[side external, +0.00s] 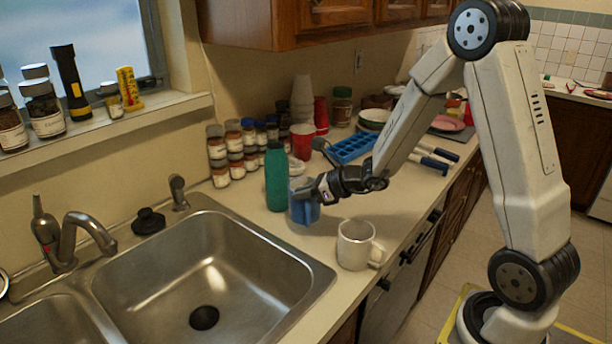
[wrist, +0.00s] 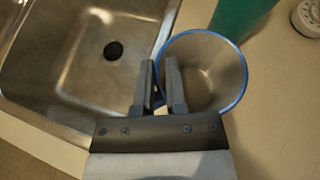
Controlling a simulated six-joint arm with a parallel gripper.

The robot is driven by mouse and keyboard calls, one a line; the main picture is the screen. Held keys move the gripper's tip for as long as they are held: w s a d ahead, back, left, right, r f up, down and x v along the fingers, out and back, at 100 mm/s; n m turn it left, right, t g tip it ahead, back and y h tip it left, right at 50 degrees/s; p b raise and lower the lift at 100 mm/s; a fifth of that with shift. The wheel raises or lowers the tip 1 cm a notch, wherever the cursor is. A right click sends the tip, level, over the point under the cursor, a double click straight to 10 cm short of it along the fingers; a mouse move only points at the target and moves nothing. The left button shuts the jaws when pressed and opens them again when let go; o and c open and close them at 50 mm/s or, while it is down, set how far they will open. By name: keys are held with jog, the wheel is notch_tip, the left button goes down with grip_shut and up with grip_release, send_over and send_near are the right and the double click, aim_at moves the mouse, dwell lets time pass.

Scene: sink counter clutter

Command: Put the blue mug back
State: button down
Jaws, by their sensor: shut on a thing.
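The blue mug (side external: 305,212) stands upright at the counter's sink side, just right of the green bottle (side external: 276,176). Its blue rim and pale inside show in the wrist view (wrist: 226,72). My gripper (side external: 312,191) reaches it from the right. In the wrist view my gripper's fingers (wrist: 160,88) are shut on the mug's near left wall, one finger inside the rim and one outside. The mug's base is partly in shadow, and I cannot tell whether it touches the counter.
A white mug (side external: 356,245) stands nearer the camera. The steel sink (side external: 205,262) lies to the left. Spice jars (side external: 218,157), a red cup (side external: 303,140) and a blue tray (side external: 352,147) stand behind. Some counter is bare between the mugs.

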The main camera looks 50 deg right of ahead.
aim_at(303, 223)
jog(key=shift+f, duration=0.6)
jog(key=shift+f, duration=1.8)
jog(key=shift+f, duration=0.1)
jog(key=c, duration=0.7)
grip_release()
jog(key=shift+o, duration=0.2)
jog(key=shift+s+d+r, duration=0.2)
jog(key=shift+s+r, duration=0.15)
jog(key=shift+s, duration=0.05)
jog(key=v, duration=1.1)
